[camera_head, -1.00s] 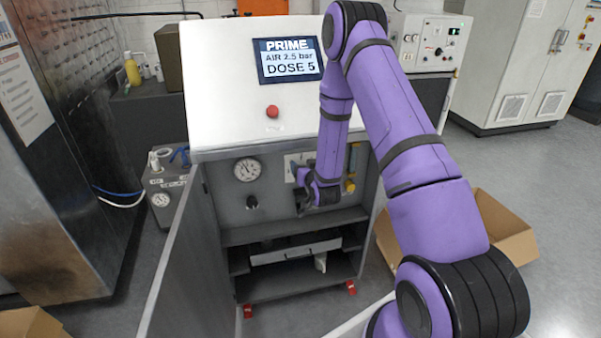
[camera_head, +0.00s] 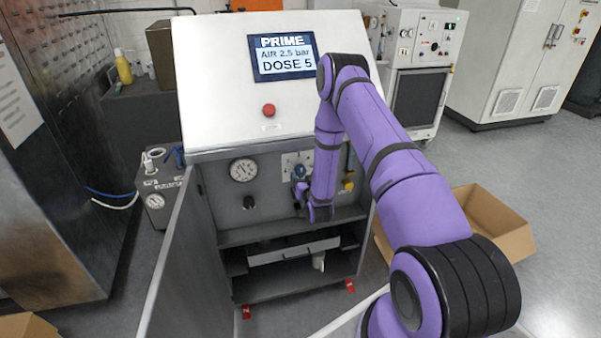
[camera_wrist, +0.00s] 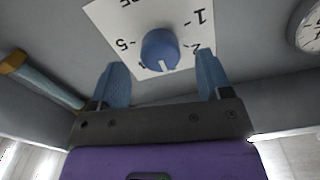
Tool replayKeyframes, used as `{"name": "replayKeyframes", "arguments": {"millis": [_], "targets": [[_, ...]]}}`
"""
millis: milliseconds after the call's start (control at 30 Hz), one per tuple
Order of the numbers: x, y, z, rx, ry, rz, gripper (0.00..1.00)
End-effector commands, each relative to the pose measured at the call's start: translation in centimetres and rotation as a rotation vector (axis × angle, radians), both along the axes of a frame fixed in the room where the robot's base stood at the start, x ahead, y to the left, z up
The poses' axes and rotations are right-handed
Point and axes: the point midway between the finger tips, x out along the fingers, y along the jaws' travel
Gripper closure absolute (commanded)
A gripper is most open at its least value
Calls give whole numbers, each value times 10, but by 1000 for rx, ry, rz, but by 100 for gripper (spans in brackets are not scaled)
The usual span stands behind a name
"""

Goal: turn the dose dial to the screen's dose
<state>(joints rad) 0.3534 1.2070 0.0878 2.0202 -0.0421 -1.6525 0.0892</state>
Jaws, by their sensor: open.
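The screen (camera_head: 283,57) reads PRIME, AIR 2.5 bar, DOSE 5. The blue dose dial (camera_head: 299,172) shows on its pale scale plate in the cabinet's recess. In the wrist view the round blue dial (camera_wrist: 160,47) has a white mark pointing down in the picture, between the partly hidden 4 and the 2. The 5 is at its left. My gripper (camera_wrist: 161,62) is open, its two blue fingers at the lower left and lower right of the dial, with gaps on both sides. In the head view my gripper (camera_head: 300,195) is just below the dial, its fingers hard to make out.
A gauge (camera_head: 243,169) and a black knob (camera_head: 249,202) are left of the dial. A yellow fitting (camera_head: 348,185) is at its right. The red button (camera_head: 268,110) is above. The open cabinet door (camera_head: 168,258) stands at the left, and a cardboard box (camera_head: 490,220) is at the right.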

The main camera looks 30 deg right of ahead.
Motion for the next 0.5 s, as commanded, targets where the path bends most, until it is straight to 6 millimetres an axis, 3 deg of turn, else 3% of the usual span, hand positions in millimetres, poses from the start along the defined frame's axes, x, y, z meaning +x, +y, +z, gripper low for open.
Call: {"name": "replayKeyframes", "arguments": {"millis": [200,500], "targets": [[29,-8,0,0,-1,0,28],[40,-12,0,0,1,0,28]]}}
